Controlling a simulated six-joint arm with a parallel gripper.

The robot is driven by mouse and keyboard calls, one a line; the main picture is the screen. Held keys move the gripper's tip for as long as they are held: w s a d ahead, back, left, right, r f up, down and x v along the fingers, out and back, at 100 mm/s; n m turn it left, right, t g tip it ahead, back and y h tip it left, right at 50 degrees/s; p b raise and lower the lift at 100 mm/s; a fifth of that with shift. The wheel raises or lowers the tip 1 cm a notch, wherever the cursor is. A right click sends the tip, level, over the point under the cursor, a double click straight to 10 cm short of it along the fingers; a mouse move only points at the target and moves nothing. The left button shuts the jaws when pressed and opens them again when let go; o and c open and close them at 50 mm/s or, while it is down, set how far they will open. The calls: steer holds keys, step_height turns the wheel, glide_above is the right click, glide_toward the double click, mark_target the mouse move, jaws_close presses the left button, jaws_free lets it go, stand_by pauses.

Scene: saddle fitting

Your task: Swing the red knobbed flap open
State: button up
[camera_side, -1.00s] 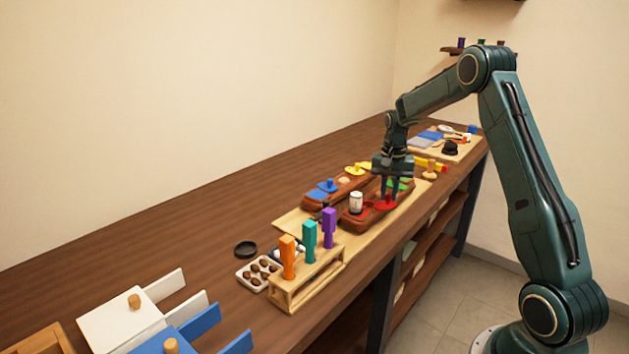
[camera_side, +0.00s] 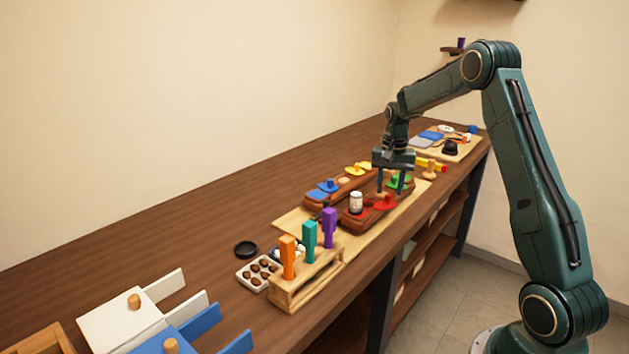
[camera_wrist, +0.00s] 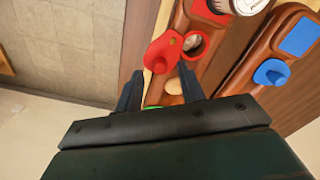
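The red knobbed flap (camera_side: 386,204) sits on the near brown wooden block (camera_side: 352,222). In the wrist view the red flap (camera_wrist: 161,52) is swung out to one side, overhanging the block's edge. Beside it a round red-rimmed well (camera_wrist: 195,44) is uncovered, with something pale inside. My gripper (camera_side: 390,190) is open and empty, above the block between the red flap and the green flap (camera_side: 402,181). In the wrist view my gripper's fingers (camera_wrist: 158,85) are spread apart, clear of the red flap.
A white jar (camera_side: 356,202) stands on the same block. A second block with blue (camera_side: 327,187) and yellow (camera_side: 357,169) knobbed flaps lies behind. A wooden stand (camera_side: 305,280) with orange, teal and purple pegs is nearer the camera.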

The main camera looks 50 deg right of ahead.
mark_target(388, 196)
step_height(388, 196, up, 12)
stand_by(0.5)
steer(key=s+a+r+n+t, duration=0.1)
steer(key=s+a+r+n, duration=0.3)
steer(key=a, duration=0.6)
steer(key=s+a+r+n+t, duration=0.2)
steer(key=s+a+r, duration=0.3)
steer(key=a, duration=0.4)
steer(key=s+a+f+n+t, duration=0.1)
steer(key=s+a+f+n, duration=0.1)
steer(key=s+a, duration=0.3)
steer(key=s+a+f+n+t, duration=0.1)
steer(key=s+a+f+n, duration=0.2)
steer(key=s, duration=0.7)
steer(key=a+n, duration=0.1)
steer(key=a, duration=0.1)
steer(key=shift+s+a+t, duration=0.25)
steer(key=shift+a+t, duration=0.05)
steer(key=shift+a, duration=0.05)
steer(key=shift+f, duration=0.1)
